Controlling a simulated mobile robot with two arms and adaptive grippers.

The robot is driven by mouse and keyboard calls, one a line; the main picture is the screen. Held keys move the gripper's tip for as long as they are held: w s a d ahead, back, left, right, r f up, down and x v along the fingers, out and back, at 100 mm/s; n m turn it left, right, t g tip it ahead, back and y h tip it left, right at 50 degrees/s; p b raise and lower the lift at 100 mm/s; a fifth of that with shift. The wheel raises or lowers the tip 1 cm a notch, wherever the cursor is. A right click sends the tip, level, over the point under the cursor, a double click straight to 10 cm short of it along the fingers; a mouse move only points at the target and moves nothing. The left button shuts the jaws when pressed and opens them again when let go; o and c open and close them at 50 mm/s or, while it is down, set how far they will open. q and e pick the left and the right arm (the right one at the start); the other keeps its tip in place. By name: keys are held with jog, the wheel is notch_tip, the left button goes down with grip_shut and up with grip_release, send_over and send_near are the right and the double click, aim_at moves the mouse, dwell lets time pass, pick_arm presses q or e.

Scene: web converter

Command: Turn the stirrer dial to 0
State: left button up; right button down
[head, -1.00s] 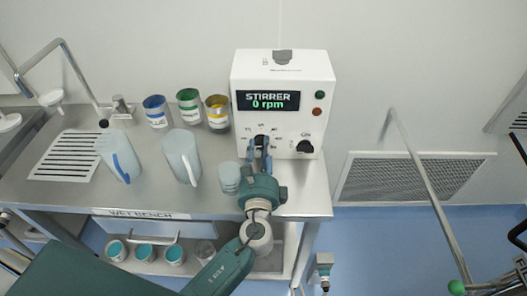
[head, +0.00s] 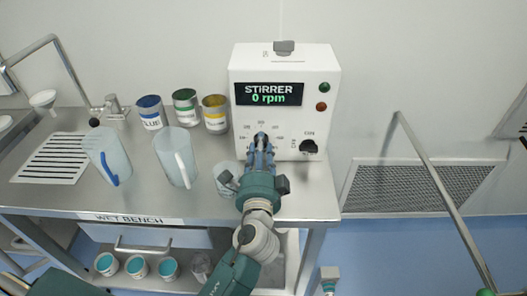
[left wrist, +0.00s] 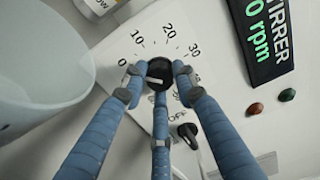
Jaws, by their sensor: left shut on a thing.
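The white stirrer box (head: 290,198) stands at the back of the bench, and its display (head: 268,94) reads 0 rpm. My left gripper (head: 262,146) is at the stirrer dial on the box's front and mostly covers it in the head view. In the left wrist view the black round dial (left wrist: 158,71) sits between the blue fingers, which are closed around it. A white mark shows on the dial, with scale numbers including 0, 10, 20 and 30 around it. I cannot tell exactly which number the mark points at. My right gripper is not visible.
A black ON/OFF knob (head: 309,147) is right of the dial. A translucent cup (head: 225,172) stands close left of my gripper. Two jugs (head: 107,158) (head: 174,160) and paint cans (head: 151,112) stand further left. A pole (head: 440,190) slants at the right.

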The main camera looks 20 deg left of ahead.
pick_arm(q)
jog(key=shift+w+d+r, duration=0.1)
jog(key=shift+d+r, duration=0.05)
jog(key=shift+r, duration=0.2)
jog(key=o, duration=1.1)
jog(key=shift+o, duration=0.2)
jog(key=shift+d+f, duration=0.1)
jog(key=shift+d, duration=0.05)
jog(key=shift+f, duration=0.15)
jog(key=shift+s, duration=0.45)
jog(key=v, duration=1.1)
jog(key=shift+r, duration=0.25)
jog(key=shift+d, duration=0.15)
